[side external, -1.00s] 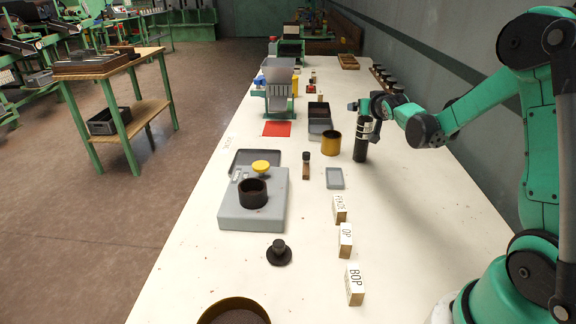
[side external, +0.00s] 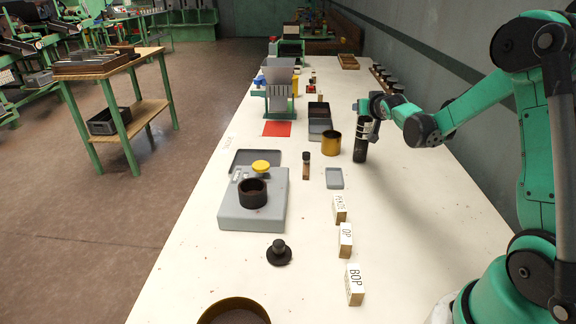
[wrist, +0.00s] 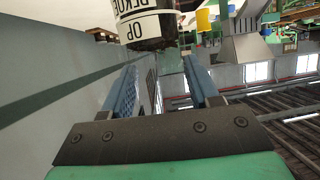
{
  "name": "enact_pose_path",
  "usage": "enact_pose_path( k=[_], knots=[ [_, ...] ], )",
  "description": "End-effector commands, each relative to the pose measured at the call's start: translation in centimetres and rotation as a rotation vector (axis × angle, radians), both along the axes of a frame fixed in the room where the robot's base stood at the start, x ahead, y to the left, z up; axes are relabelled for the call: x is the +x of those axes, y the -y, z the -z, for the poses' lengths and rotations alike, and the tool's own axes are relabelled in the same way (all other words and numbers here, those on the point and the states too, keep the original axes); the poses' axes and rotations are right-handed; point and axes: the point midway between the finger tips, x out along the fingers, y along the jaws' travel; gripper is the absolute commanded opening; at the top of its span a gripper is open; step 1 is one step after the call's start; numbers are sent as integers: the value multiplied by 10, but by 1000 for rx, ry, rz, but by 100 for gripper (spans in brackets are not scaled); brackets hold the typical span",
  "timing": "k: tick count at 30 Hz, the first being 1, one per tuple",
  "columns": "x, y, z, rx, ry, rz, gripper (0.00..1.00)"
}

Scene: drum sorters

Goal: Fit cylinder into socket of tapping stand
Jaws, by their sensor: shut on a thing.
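The cylinder (side external: 359,148) is black with a white lettered label and stands near-upright at the right side of the table. My gripper (side external: 366,108) is shut on its upper part. In the wrist view the labelled cylinder (wrist: 146,27) shows at the top, by the tips of my two blue fingers (wrist: 160,66). I cannot tell whether its base touches the table. The tapping stand appears to be the grey block (side external: 235,215) at the middle left, with a dark round socket (side external: 253,193) and a yellow knob (side external: 261,167). The socket looks empty.
A brass-coloured cup (side external: 331,144) stands just left of the cylinder. A dark knobbed weight (side external: 279,253) sits in front.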

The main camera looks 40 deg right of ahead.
Motion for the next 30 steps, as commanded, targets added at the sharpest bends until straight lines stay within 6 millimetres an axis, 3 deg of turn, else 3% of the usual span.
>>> enact_pose_path(
  k=[14, 30],
  knots=[
    [0, 0, -12, 0, 0, 0, 0],
    [0, 0, -69, 0, 0, 0, 0]
  ],
)
